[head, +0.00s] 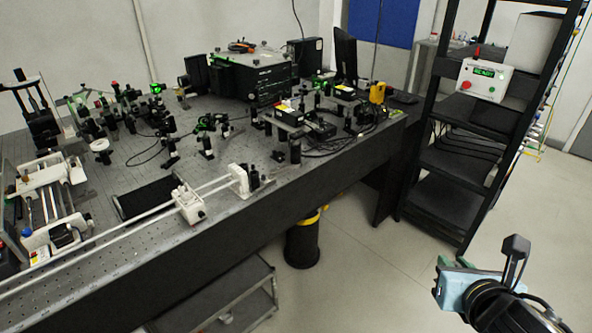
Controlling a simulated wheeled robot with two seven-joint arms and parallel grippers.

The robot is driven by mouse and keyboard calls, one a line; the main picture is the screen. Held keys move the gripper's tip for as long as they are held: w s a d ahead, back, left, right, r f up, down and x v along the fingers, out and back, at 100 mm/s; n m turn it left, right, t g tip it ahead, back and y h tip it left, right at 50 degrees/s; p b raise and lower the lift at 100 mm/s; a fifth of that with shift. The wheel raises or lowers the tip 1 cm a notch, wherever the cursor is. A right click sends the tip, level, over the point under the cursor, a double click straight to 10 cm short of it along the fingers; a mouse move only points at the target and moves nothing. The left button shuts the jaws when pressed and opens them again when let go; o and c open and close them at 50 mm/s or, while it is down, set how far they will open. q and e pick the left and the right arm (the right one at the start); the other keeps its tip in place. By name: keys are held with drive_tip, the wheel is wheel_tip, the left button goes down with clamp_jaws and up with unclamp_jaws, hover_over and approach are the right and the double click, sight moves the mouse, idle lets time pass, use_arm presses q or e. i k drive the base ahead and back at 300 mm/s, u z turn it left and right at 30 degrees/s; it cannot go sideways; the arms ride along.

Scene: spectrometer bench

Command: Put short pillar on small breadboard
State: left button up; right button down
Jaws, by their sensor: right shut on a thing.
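My right gripper (478,285) is at the lower right, over open floor and well away from the bench. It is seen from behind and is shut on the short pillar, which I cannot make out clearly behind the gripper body. A dark flat plate (148,198) lies near the front of the bench, and a small grey plate (289,120) stands on posts farther back. I cannot tell which of them, if either, is the small breadboard. My left gripper is not in view.
The optical bench (236,218) carries many mounts, a black box (255,75) and a long white rail (110,232) along its front. A black rack (455,160) stands right of it. A dark bin (302,243) and a grey cart (240,293) are below. The floor at right is clear.

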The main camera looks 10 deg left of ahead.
sight(152, 196)
drive_tip(key=u, duration=1.6)
